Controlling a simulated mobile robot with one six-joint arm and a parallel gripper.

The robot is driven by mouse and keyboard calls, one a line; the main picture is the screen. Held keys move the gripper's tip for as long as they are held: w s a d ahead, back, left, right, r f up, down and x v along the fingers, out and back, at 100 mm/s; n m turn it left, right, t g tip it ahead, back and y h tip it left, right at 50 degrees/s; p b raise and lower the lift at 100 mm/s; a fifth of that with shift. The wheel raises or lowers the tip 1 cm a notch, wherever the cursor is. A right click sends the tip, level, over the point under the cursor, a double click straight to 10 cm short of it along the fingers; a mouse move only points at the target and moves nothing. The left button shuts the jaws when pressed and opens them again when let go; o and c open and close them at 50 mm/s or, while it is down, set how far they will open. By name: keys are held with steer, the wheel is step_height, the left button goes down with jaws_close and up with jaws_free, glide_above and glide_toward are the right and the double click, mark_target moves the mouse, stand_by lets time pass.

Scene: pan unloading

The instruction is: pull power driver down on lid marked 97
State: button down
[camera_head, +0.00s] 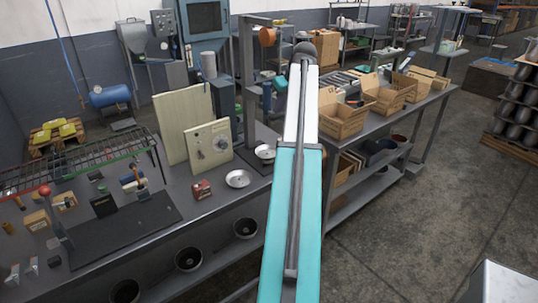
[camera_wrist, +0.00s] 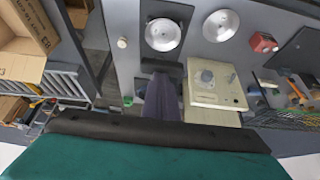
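A dark upright stand (camera_head: 246,85) rises from the bench at the back. An orange round part (camera_head: 268,37) is at its top, and a blue tool, perhaps the power driver (camera_head: 267,96), hangs below it. A silver round dish or lid (camera_head: 265,152) lies at the foot of the stand, partly behind my arm; it shows in the wrist view (camera_wrist: 163,34). A second one (camera_head: 238,178) lies to its left and also shows in the wrist view (camera_wrist: 221,25). I cannot read a 97 on either. My gripper's fingers are in neither view; my arm reaches toward the back.
A cream panel with a dial (camera_head: 209,146) and a red box (camera_head: 202,189) stand left of the dishes. A wire rack (camera_head: 80,165) and black mat (camera_head: 125,222) fill the bench's left. Open cardboard boxes (camera_head: 342,122) sit on the right-hand table. The floor (camera_head: 420,220) at right is clear.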

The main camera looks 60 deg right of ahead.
step_height(320, 180, down, 14)
steer(key=b, duration=0.5)
stand_by(3.3)
steer(key=shift+s+a+f, duration=0.1)
steer(key=shift+s+a, duration=0.05)
steer(key=shift+s, duration=0.05)
stand_by(1.2)
